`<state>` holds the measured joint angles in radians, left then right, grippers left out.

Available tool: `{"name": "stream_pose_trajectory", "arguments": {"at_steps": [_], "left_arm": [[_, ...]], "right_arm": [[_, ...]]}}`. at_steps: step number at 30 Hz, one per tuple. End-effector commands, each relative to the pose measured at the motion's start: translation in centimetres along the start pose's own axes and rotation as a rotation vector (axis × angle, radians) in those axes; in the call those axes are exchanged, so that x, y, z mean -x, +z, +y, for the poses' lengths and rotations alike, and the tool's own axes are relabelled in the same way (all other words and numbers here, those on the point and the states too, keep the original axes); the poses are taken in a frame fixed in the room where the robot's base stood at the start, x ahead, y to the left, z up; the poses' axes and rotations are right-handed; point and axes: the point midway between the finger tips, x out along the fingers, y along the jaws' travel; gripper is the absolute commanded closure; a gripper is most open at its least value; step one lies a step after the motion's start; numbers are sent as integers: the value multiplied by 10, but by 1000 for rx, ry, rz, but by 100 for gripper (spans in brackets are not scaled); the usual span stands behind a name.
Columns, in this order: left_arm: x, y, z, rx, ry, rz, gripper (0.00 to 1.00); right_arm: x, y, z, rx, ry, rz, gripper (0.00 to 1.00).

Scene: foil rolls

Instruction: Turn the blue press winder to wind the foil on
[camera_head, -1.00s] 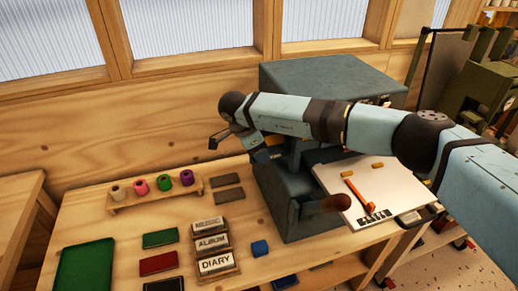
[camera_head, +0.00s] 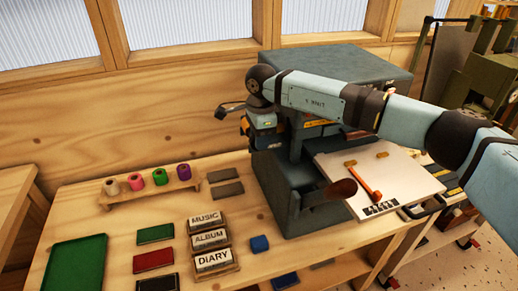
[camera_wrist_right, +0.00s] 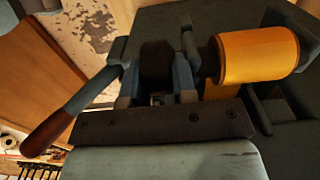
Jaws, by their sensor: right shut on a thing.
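The blue-grey press (camera_head: 345,62) stands at the right end of the bench. My right gripper (camera_wrist_right: 157,78) shows in the wrist view with its fingers on either side of a dark round winder knob (camera_wrist_right: 157,58), shut on it. A yellow-orange foil roll (camera_wrist_right: 258,55) sits right of the knob on the same axle line. In the head view my right gripper (camera_head: 272,124) is at the press's upper left side; the arm hides its fingertips and the knob there. An orange strip of the foil (camera_head: 320,123) shows beneath my forearm. My left gripper is out of view.
The press lever's brown grip (camera_head: 342,188) sticks out at the front, near a white board (camera_head: 400,180) with an orange tool. A wooden rack (camera_head: 150,193) of coloured rolls, signs and a green tray (camera_head: 78,262) occupy the bench to the left.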

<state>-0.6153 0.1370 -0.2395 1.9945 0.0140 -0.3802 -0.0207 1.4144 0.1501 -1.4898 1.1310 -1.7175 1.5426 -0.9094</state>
Motion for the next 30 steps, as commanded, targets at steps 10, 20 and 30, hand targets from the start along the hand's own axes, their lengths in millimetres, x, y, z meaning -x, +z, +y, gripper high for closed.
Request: {"name": "stream_pose_trajectory", "arguments": {"at_steps": [10, 20, 30], "left_arm": [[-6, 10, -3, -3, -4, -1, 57], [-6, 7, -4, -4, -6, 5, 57], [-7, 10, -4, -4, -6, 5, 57]], "right_arm": [[-1, -1, 0, 1, 1, -83, 98], [-1, -1, 0, 0, 1, -81, 49], [13, -2, 0, 0, -3, -82, 49]]}}
